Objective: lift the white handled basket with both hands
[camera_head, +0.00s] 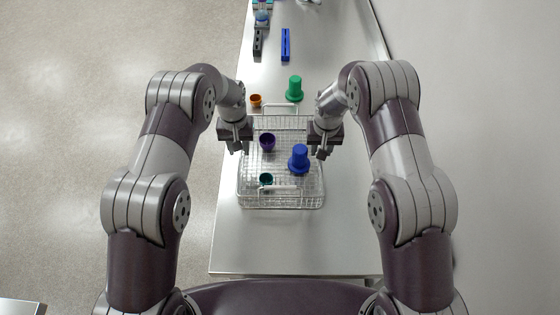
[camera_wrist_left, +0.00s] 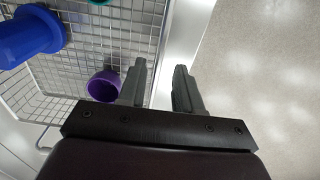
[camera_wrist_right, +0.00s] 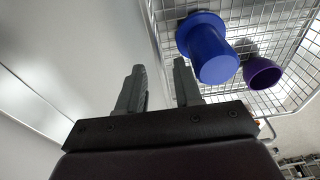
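The white wire basket (camera_head: 311,196) stands on the table, with a handle at its far end (camera_head: 279,105) and one at its near end (camera_head: 281,187). Inside are a purple cup (camera_head: 267,142), a blue flanged piece (camera_head: 298,159) and a teal cup (camera_head: 266,179). My left gripper (camera_head: 240,149) is open at the basket's left side. In the left wrist view the basket's side rim (camera_wrist_left: 160,50) runs between its fingers. My right gripper (camera_head: 321,151) is open at the right side, and the rim (camera_wrist_right: 152,30) likewise appears between its fingers. Neither wrist view shows whether the fingers touch the wire.
Beyond the basket stand an orange cup (camera_head: 256,100) and a green flanged piece (camera_head: 295,88). A blue bar (camera_head: 285,45) and a dark block (camera_head: 258,43) lie farther back. The table (camera_head: 290,245) is bare in front of the basket.

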